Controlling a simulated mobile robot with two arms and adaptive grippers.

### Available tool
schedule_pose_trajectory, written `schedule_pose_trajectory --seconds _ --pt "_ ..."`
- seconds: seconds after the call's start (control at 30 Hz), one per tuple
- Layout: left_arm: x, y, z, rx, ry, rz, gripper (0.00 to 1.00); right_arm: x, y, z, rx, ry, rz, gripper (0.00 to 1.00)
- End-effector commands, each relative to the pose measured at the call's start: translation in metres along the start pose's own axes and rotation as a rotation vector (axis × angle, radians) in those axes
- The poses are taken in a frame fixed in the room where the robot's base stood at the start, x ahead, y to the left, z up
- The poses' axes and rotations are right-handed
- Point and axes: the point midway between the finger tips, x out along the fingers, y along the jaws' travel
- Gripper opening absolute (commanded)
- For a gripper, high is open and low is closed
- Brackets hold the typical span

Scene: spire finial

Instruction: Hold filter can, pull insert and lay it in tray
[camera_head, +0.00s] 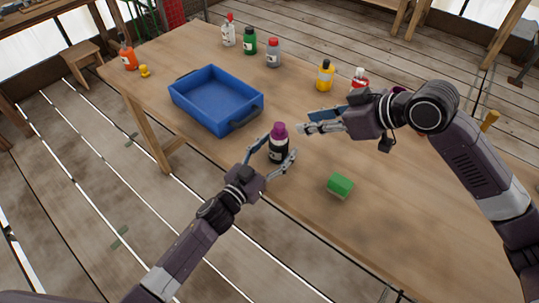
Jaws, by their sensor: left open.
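The filter can (278,154) is a dark, upright can with a white label, standing near the table's front edge. The purple insert (279,131) sits in its top. My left gripper (280,150) is open, with its fingers on either side of the can; contact cannot be made out. My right gripper (305,123) is open and empty, to the right of the insert and apart from it. The blue tray (244,94) lies to the left and behind the can, and looks empty.
A green block (340,185) lies right of the can. Several bottles, including a green one (249,42) and a yellow one (325,76), stand along the back. An orange bottle (127,53) and a small yellow object (144,71) are at the far left. Table space in front right is clear.

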Motion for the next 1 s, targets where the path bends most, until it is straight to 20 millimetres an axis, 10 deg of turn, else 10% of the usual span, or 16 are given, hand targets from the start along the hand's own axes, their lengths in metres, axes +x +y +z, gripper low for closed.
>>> schedule_pose_trajectory --seconds 0.37,0.8,1.0 --pt "0.0066 0.0002 -0.0001 0.000 0.000 0.000 0.62 0.0000 0.0000 0.0000 0.000 0.000 0.000 0.29" --pt "0.0063 0.0000 0.0000 0.001 0.000 0.000 0.14 0.0000 0.0000 0.0000 0.000 0.000 0.000 0.29" --pt "0.0063 -0.0001 0.0000 0.001 0.000 0.000 0.13 0.0000 0.0000 0.0000 0.000 0.000 0.000 0.29"
